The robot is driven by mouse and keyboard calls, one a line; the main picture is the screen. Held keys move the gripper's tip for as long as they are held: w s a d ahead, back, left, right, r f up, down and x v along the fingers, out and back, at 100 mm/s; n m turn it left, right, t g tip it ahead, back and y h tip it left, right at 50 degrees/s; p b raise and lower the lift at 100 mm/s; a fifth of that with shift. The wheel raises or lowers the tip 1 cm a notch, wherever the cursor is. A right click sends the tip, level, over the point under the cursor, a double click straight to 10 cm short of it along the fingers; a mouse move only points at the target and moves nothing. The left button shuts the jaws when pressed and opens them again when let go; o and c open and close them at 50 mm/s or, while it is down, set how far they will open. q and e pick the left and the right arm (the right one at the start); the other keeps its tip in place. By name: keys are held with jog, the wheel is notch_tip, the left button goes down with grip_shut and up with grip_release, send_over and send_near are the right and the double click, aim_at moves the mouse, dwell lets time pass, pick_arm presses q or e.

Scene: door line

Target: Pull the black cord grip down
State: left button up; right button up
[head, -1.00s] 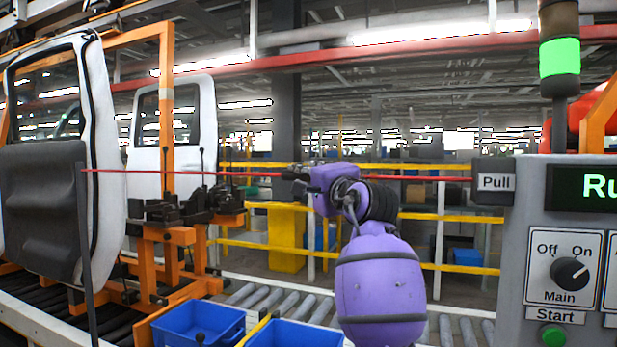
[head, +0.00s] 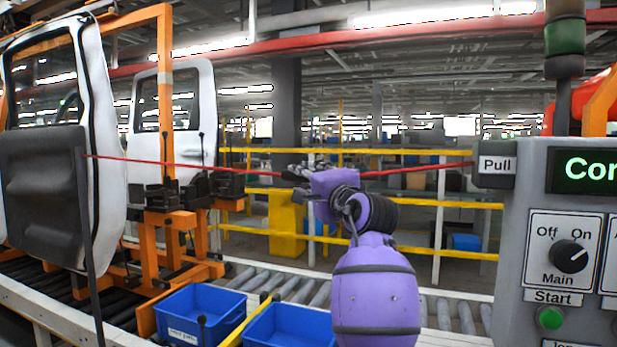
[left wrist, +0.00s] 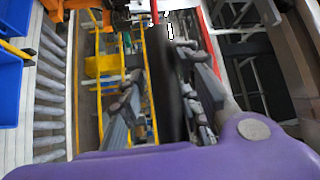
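The red cord (head: 180,163) runs from a thin dark post at the left to the grey box marked "Pull" (head: 496,165) at the right. It dips in the middle, where my left gripper (head: 296,171) is. In the head view the fingers largely hide the grip. My right gripper is in neither view.
A grey control panel (head: 518,270) with a lit display stands at the right, below an unlit stack light (head: 565,38). Blue bins (head: 203,312), a roller conveyor (head: 450,309) and yellow rails (head: 400,203) lie below and behind. White car doors (head: 108,170) hang at the left.

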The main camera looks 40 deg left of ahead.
pick_arm(q)
jog(key=shift+o, duration=0.7)
jog(key=shift+f, duration=0.15)
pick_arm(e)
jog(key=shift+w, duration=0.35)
pick_arm(q)
jog(key=shift+d, duration=0.1)
jog(key=v, duration=1.2)
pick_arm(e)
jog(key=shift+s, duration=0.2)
